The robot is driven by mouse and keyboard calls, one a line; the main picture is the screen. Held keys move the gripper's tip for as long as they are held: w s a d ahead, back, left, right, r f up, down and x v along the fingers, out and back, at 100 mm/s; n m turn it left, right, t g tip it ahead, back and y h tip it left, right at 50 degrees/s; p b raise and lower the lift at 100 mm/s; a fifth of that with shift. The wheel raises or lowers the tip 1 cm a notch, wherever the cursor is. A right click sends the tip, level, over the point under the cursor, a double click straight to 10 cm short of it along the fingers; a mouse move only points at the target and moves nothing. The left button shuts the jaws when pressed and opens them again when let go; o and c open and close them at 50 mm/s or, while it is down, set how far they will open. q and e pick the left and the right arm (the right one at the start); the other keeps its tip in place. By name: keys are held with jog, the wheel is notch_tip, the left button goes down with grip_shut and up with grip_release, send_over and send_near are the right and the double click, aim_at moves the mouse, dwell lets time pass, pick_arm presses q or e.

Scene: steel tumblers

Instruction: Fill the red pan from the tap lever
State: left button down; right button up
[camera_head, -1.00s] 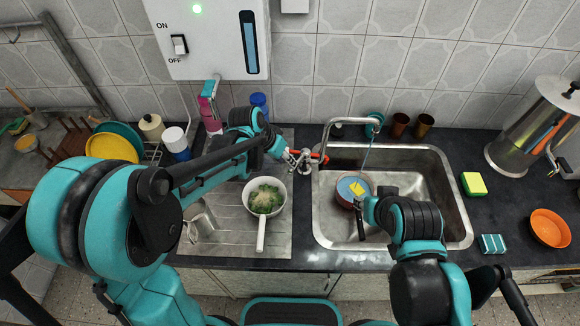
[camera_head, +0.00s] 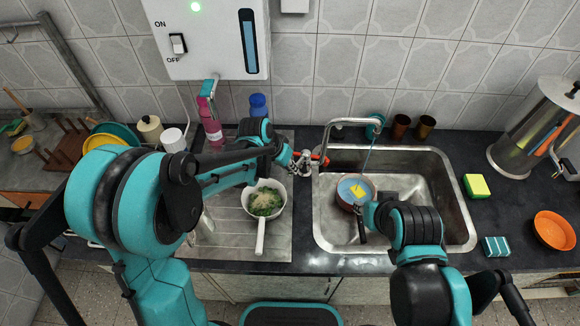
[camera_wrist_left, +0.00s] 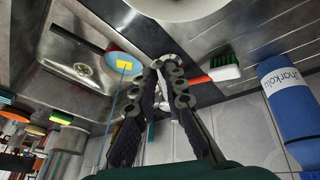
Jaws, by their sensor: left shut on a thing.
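The red pan (camera_head: 344,204) is in the sink under the tap spout (camera_head: 350,121). Blue water and a yellow patch show inside it, and a thin blue stream falls from the spout. It also shows in the left wrist view (camera_wrist_left: 116,55). My left gripper (camera_head: 298,161) is shut at the tap lever beside the tap base; its fingertips (camera_wrist_left: 165,72) meet in the left wrist view and hide much of the lever. My right gripper (camera_head: 368,208) is closed around the pan's dark handle (camera_head: 362,232), its fingertips partly hidden.
A white pan (camera_head: 262,227) with green food stands on the drainboard left of the sink. A red-handled brush (camera_wrist_left: 222,70) lies close to my left gripper. Bottles stand behind. A sponge (camera_head: 477,186) and an orange bowl (camera_head: 553,230) lie right of the sink.

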pick_arm(q)
jog(key=shift+s+d+n+t+y, duration=0.25)
jog(key=shift+d+n, duration=0.2)
jog(key=shift+n, duration=0.2)
jog(key=shift+s+d+n+t+y, duration=0.2)
jog(key=shift+d+n, duration=0.25)
jog(key=shift+n, duration=0.2)
jog(key=c, duration=1.6)
grip_release()
jog(key=v, duration=1.2)
jog(key=shift+w+a, duration=0.1)
